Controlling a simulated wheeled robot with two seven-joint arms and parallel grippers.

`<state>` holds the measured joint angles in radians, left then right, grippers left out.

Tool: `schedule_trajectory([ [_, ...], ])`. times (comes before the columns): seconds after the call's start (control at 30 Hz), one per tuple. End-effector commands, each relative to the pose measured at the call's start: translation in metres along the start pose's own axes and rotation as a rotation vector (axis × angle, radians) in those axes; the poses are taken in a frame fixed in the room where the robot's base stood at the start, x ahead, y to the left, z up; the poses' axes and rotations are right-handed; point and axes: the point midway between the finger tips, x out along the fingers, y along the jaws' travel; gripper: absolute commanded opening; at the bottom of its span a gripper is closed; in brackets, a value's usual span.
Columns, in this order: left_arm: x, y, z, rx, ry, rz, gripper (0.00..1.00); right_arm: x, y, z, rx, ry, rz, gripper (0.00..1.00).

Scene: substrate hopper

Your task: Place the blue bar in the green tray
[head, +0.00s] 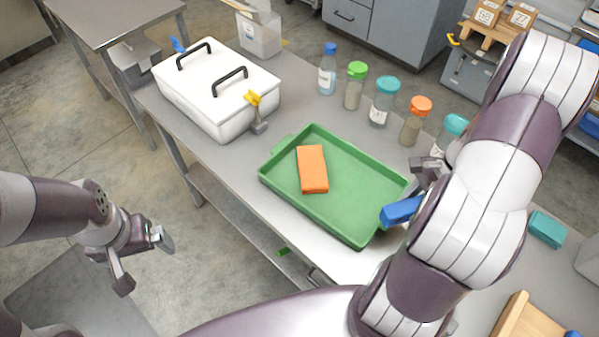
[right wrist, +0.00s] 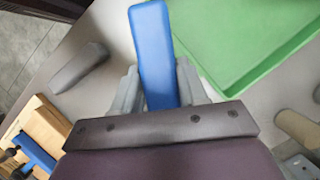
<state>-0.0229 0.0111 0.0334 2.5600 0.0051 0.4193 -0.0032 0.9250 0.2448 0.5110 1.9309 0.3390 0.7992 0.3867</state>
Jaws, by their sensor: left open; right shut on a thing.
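The green tray (head: 350,217) lies on the grey table, with an orange bar (head: 312,168) inside its left part. The blue bar (head: 401,211) is at the tray's right edge in the head view. My right gripper (right wrist: 160,88) is shut on the blue bar, which also shows in the right wrist view (right wrist: 153,45). There the bar points away from the jaws, just left of the green tray (right wrist: 235,35). Whether the bar touches the tray rim I cannot tell. My left gripper (head: 146,262) is open and empty, off the table at the left.
A white lidded box (head: 215,95) with black handles stands left of the tray. Several capped bottles (head: 384,102) line the far table edge. A teal block (head: 547,229) and a wooden holder (head: 522,318) lie at the right.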

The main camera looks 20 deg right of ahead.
Motion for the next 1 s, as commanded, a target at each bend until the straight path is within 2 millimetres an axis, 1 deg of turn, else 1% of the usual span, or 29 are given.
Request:
schedule_trajectory([
  [0.1, 0.0, 0.0, 0.0, 0.0, 0.0, 0.0, 0.99, -0.002, -0.012, -0.005, 0.134, 0.001, -0.057, 0.07],
  [0.17, 0.0, 0.0, 0.0, 0.0, 0.0, 0.0, 0.99, 0.002, -0.018, -0.004, 0.187, 0.0, -0.077, 0.07],
  [0.27, -0.001, 0.0, 0.0, 0.0, 0.0, 0.0, 0.99, 0.019, -0.037, 0.003, 0.206, 0.0, -0.084, 0.07],
  [0.4, -0.004, 0.0, 0.0, 0.0, 0.0, 0.0, 0.99, 0.051, -0.074, 0.013, 0.202, 0.001, -0.082, 0.07],
  [0.5, -0.005, 0.0, -0.001, 0.0, 0.0, 0.0, 0.99, 0.069, -0.095, 0.019, 0.203, 0.002, -0.083, 0.07],
  [0.6, -0.006, 0.0, -0.001, 0.0, 0.0, 0.0, 0.99, 0.08, -0.108, 0.021, 0.204, 0.002, -0.084, 0.07],
  [0.67, -0.006, 0.0, -0.001, 0.0, 0.0, 0.0, 0.99, 0.084, -0.112, 0.022, 0.204, 0.002, -0.085, 0.07],
  [0.77, -0.006, 0.0, -0.001, 0.0, 0.0, 0.0, 0.99, 0.094, -0.113, 0.019, 0.206, 0.002, -0.083, 0.07],
  [0.9, -0.006, 0.0, -0.001, 0.0, 0.0, 0.0, 0.99, 0.118, -0.112, 0.009, 0.207, 0.002, -0.083, 0.07],
  [1.0, -0.006, 0.0, -0.001, 0.0, 0.0, 0.0, 0.99, 0.122, -0.112, 0.007, 0.203, 0.003, -0.085, 0.07],
])
